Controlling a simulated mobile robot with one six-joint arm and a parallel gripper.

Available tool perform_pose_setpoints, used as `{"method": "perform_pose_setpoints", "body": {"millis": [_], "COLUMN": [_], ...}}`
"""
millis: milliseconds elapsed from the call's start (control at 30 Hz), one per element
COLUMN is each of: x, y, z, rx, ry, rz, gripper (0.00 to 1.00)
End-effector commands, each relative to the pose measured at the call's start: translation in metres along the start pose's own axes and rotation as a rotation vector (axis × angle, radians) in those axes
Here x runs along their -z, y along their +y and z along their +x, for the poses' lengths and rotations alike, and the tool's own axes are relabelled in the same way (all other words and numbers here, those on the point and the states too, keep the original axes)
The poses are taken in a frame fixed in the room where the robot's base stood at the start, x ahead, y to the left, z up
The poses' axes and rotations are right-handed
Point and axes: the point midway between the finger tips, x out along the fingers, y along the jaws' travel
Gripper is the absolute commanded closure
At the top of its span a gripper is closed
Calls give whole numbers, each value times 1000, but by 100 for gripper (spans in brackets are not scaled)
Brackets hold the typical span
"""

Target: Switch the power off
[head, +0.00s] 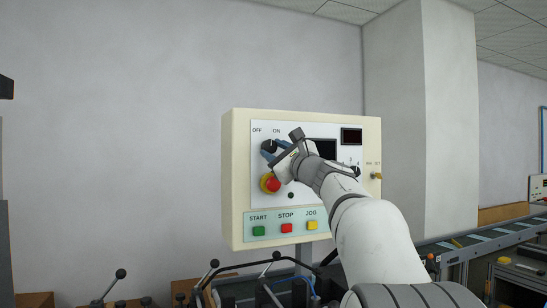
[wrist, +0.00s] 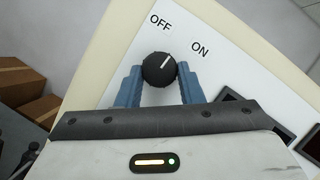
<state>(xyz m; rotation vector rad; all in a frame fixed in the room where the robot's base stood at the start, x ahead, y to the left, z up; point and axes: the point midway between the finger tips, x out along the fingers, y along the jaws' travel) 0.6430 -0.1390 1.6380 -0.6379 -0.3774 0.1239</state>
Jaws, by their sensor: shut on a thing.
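The power knob (head: 267,145) is a round black dial on the control panel, below the OFF and ON labels. In the wrist view the knob (wrist: 158,70) sits between the two blue fingers of my gripper (wrist: 158,78), one finger on each side, and the gripper is shut on it. The knob's white mark points between the OFF label (wrist: 160,23) and the ON label (wrist: 200,49), about midway. In the head view my gripper (head: 272,151) reaches the panel from the right, and my arm covers part of the panel.
A red emergency button (head: 270,183) on a yellow collar is just below my gripper. START, STOP and JOG buttons (head: 286,228) line the panel's bottom. A key switch (head: 376,176) is at the panel's right edge. Black-knobbed levers (head: 120,273) stand in front; a conveyor (head: 485,243) is right.

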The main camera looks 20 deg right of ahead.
Motion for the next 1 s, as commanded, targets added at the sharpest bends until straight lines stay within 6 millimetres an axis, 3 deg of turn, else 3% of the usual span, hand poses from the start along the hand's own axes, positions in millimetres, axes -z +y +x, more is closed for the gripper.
{"method": "perform_pose_setpoints", "body": {"millis": [600, 1000], "x": [-1, -2], "y": [-6, -7], "z": [1, 2], "rx": [-212, -283], "ry": [0, 0], "rz": [-508, -679], "gripper": [89, 89]}}
